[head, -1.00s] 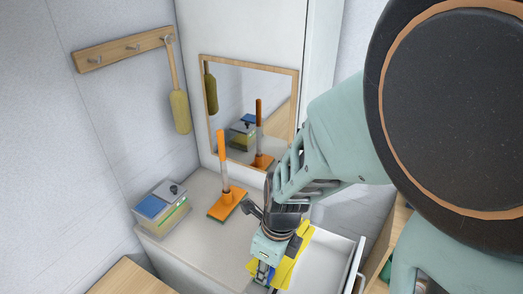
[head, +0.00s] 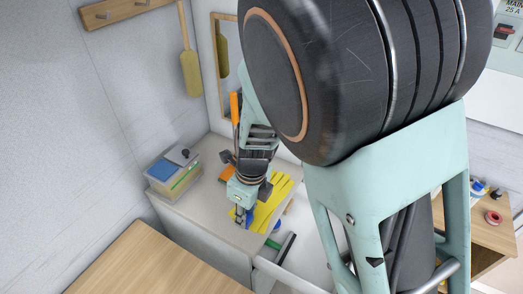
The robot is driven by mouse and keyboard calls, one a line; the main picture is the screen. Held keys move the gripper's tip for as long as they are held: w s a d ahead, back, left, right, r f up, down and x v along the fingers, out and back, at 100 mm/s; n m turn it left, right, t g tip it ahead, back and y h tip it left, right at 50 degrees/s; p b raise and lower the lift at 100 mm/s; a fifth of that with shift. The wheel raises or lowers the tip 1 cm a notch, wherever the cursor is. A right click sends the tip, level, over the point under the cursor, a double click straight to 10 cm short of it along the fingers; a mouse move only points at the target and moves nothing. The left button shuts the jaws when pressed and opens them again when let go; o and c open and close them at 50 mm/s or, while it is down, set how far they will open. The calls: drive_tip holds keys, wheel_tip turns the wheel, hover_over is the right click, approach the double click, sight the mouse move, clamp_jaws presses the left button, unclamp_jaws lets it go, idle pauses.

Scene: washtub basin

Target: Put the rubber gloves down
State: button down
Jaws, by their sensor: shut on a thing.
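The yellow rubber gloves (head: 275,201) lie spread under and to the right of my gripper, over the right part of the grey cabinet top (head: 214,217). My gripper (head: 241,216) points down at the left edge of the gloves and is shut on them. My own arm and gripper hide part of the gloves. I cannot tell whether the gloves touch the top or hang just above it.
An orange-handled tool (head: 235,106) stands behind my arm. A wooden surface (head: 150,262) lies in front.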

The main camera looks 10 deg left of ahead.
drive_tip(key=a+f+b, duration=0.1)
drive_tip(key=w+a+f+b, duration=0.1)
drive_tip(key=f, duration=0.1)
drive_tip(key=w+a+f+b, duration=0.1)
drive_tip(key=b, duration=0.1)
drive_tip(key=shift+f, duration=0.3)
drive_tip(key=f+b, duration=0.3)
drive_tip(key=b, duration=0.1)
drive_tip(key=shift+a+f, duration=0.2)
drive_tip(key=shift+f, duration=0.15)
drive_tip(key=shift+r, duration=0.15)
drive_tip(key=c, duration=1.6)
unclamp_jaws()
